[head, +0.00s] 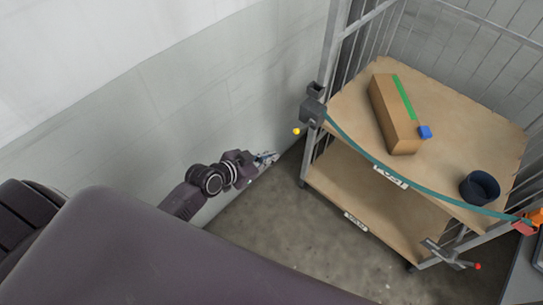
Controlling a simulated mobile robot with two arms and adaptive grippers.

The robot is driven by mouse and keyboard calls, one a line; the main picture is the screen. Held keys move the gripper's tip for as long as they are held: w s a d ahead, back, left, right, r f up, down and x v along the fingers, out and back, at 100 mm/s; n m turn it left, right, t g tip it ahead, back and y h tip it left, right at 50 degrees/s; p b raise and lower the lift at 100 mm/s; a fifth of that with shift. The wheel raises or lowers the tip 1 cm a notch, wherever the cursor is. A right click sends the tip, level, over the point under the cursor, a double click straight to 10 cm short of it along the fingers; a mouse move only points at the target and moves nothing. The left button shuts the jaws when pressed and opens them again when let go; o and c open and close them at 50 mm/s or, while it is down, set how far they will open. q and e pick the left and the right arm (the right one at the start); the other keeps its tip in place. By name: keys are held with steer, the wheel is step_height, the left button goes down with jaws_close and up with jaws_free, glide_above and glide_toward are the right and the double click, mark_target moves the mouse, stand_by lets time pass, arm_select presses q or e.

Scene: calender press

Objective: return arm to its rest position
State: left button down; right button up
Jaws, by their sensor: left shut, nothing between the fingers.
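My left gripper (267,158) is in the head view at the end of my dark left arm (190,192). It is shut and empty, in free air beside the pale wall, left of the wire cage trolley (332,60) and apart from it. My right gripper is not in the head view.
The trolley has brown shelves; on its upper shelf (455,120) lie a long brown box (390,110) with a green strip, a blue block (425,132) and a dark round bowl (479,188). A teal strap (370,157) spans its front. Concrete floor (290,235) is clear.

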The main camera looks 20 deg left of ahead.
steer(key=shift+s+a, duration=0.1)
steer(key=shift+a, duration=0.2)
arm_select(q)
steer(key=s+a+f+n+g+y, duration=0.1)
steer(key=s+a+f+g, duration=0.1)
steer(key=s+f, duration=0.55)
steer(key=s+a+f+n+g+y, duration=0.1)
steer(key=s+f, duration=0.4)
steer(key=f, duration=0.6)
steer(key=s+a+f+n+g+y, duration=0.1)
steer(key=s+a+f+g, duration=0.1)
steer(key=s+f, duration=0.55)
steer(key=s+f+g, duration=0.1)
steer(key=s+f, duration=0.3)
steer(key=s, duration=0.4)
steer(key=s+d+f+g+y, duration=0.1)
steer(key=s+f, duration=0.3)
steer(key=s, duration=0.4)
steer(key=s+d+f+g, duration=0.1)
steer(key=s+f+g, duration=0.1)
steer(key=s+f, duration=0.2)
steer(key=s, duration=0.3)
steer(key=shift+s+f+g, duration=0.35)
steer(key=shift+s+g, duration=0.05)
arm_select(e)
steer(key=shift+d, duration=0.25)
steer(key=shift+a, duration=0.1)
